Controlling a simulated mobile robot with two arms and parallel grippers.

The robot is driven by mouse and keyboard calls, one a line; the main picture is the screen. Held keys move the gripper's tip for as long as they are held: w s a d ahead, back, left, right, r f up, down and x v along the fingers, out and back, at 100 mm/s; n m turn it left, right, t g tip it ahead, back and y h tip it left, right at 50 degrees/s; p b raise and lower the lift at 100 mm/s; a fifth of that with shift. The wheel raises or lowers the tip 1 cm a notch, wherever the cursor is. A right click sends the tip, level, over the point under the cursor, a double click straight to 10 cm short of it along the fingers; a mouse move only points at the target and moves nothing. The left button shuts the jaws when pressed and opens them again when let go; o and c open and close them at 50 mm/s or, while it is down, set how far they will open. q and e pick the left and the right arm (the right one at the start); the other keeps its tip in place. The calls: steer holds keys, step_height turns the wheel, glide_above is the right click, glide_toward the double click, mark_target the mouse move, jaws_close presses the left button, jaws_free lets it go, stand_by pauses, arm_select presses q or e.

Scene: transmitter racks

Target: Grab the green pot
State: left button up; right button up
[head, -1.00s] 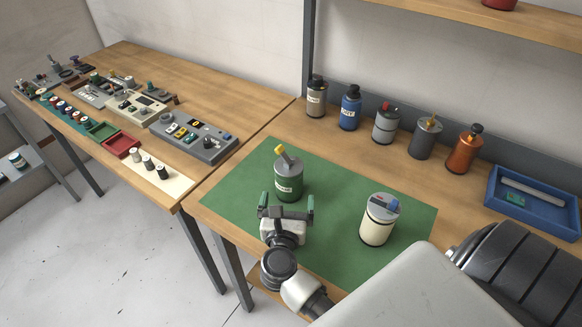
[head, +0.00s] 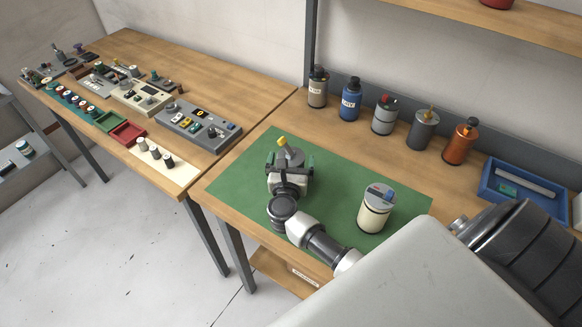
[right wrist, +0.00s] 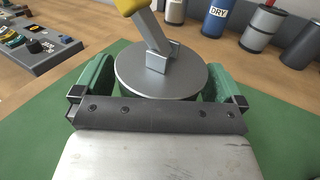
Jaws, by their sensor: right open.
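The green pot (head: 292,154) stands upright on the green mat (head: 341,165), mostly hidden behind my right gripper in the head view. Its grey lid (right wrist: 160,75) and yellow-tipped lever show in the right wrist view. My right gripper (head: 290,162) is open, with one green finger on each side of the pot. In the right wrist view the fingers (right wrist: 160,85) flank the lid; I cannot tell whether they touch the pot. My left gripper is not in view.
A cream canister (head: 375,212) stands on the mat, right of my right gripper. Several canisters, including a blue one (head: 349,101) and an orange one (head: 460,145), line the back. A blue tray (head: 522,190) lies at right. The left table holds control boxes (head: 198,127).

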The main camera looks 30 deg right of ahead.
steer(key=c, duration=1.1)
steer(key=shift+r, duration=0.1)
